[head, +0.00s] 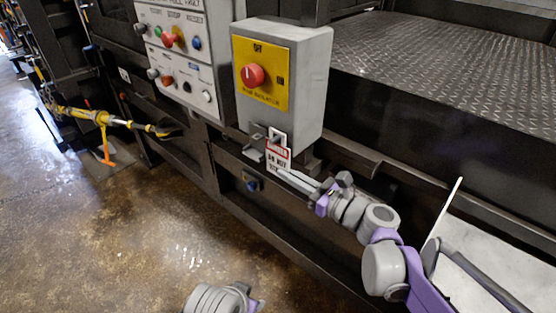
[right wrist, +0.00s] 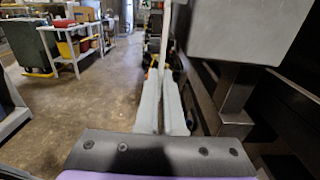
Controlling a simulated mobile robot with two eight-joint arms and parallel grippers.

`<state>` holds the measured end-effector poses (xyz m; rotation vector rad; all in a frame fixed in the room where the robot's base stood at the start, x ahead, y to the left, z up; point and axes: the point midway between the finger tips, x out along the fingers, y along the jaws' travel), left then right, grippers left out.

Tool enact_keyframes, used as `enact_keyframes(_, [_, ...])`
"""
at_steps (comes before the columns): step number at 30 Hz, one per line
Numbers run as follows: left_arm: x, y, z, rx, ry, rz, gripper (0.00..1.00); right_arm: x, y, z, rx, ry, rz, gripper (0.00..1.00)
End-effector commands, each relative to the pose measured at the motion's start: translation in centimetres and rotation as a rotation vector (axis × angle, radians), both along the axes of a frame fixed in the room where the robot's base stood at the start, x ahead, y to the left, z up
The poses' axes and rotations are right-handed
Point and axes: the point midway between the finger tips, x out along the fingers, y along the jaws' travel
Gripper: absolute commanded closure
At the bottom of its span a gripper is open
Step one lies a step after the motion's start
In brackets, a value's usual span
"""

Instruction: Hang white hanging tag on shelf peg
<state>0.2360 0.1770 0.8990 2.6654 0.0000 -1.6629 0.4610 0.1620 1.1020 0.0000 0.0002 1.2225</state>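The white tag (head: 278,157) with red and black lettering is upright below the grey switch box in the head view. Its top part, with a hole, overlaps the box's lower edge. A small grey metal shelf (head: 253,154) is just left of the tag; I cannot make out the peg or whether it passes through the hole. My right gripper (head: 284,176) is shut on the tag's lower right part. In the right wrist view its fingers (right wrist: 162,103) are together, with the thin tag edge-on (right wrist: 166,42) between them. My left wrist shows at the bottom of the head view, its fingers hidden.
The grey switch box (head: 282,75) has a yellow plate and red knob. A control panel (head: 183,60) with buttons stands left of it. Dark rails (head: 225,165) run below. The floor (head: 100,220) at left is open. A yellow tool (head: 105,118) hangs at far left.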

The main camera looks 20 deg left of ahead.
Motion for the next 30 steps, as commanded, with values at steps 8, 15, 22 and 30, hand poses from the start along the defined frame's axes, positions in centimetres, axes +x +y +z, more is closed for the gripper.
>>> enact_keyframes(8, [0.0,0.0,0.0,0.0,0.0,0.0,0.5,-0.6,0.2,0.0,0.0,0.0,0.0,1.0])
enact_keyframes(15, [0.0,0.0,-0.1,0.0,0.0,0.0,0.5,-1.5,0.6,0.0,0.0,0.0,0.001,1.0])
enact_keyframes(22, [0.0,0.0,-0.1,0.0,0.0,0.0,0.5,-2.4,0.9,0.0,0.0,0.0,0.001,1.0])
enact_keyframes(30, [0.0,0.0,-0.1,0.0,0.0,0.0,0.5,-3.4,1.3,0.0,0.0,0.0,0.0,1.0])
